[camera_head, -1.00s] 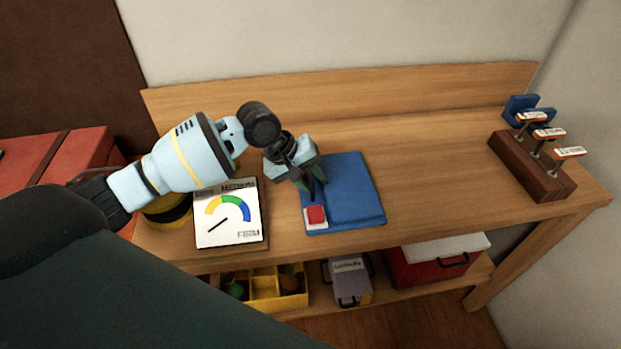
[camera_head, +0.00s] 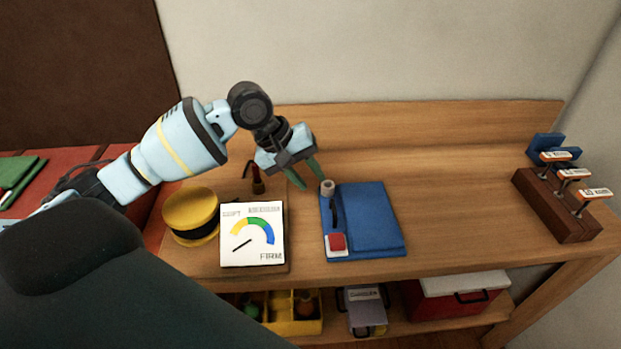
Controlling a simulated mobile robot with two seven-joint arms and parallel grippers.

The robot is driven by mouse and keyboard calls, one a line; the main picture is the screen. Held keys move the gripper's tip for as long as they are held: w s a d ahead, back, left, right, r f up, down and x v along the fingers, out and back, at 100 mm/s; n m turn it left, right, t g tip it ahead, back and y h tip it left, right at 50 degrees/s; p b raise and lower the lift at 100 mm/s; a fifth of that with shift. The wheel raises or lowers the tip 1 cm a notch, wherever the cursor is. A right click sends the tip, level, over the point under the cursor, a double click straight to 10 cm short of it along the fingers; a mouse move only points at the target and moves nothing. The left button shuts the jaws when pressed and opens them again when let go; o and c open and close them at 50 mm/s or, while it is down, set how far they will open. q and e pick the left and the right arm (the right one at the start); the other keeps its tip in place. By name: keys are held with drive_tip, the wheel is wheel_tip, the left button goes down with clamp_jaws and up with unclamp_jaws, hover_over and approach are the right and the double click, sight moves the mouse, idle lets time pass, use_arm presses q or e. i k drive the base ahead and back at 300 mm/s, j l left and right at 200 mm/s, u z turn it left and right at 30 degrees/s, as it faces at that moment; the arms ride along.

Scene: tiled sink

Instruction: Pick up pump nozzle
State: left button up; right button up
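A blue pump base (camera_head: 372,222) lies on the bench, with a red button (camera_head: 337,242) on a white patch at its front left corner. A small beige-tipped piece (camera_head: 327,188), with a dark strip below it, stands at the base's left edge; it may be the pump nozzle, but I cannot be sure. My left gripper (camera_head: 311,182) is open, its two green fingers apart and pointing down. Its right fingertip is close beside the beige piece, and nothing shows between the fingers. My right gripper is not in view.
A gauge board (camera_head: 252,238) stands left of the base, beside a yellow reel (camera_head: 191,217). A small red and dark piece (camera_head: 257,183) stands behind the gauge. A wooden rack (camera_head: 548,208) holds labelled pieces at the right. The bench between base and rack is clear.

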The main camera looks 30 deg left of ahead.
sight(255, 169)
drive_tip(key=u, duration=1.3)
drive_tip(key=i+j+z, duration=0.15)
drive_tip(key=j+z, duration=0.15)
drive_tip(key=z, duration=0.15)
drive_tip(key=i+j+z, duration=0.15)
drive_tip(key=j+z, duration=0.15)
drive_tip(key=z, duration=0.2)
drive_tip(key=j+z, duration=0.45)
drive_tip(key=i+l, duration=0.05)
drive_tip(key=l, duration=0.05)
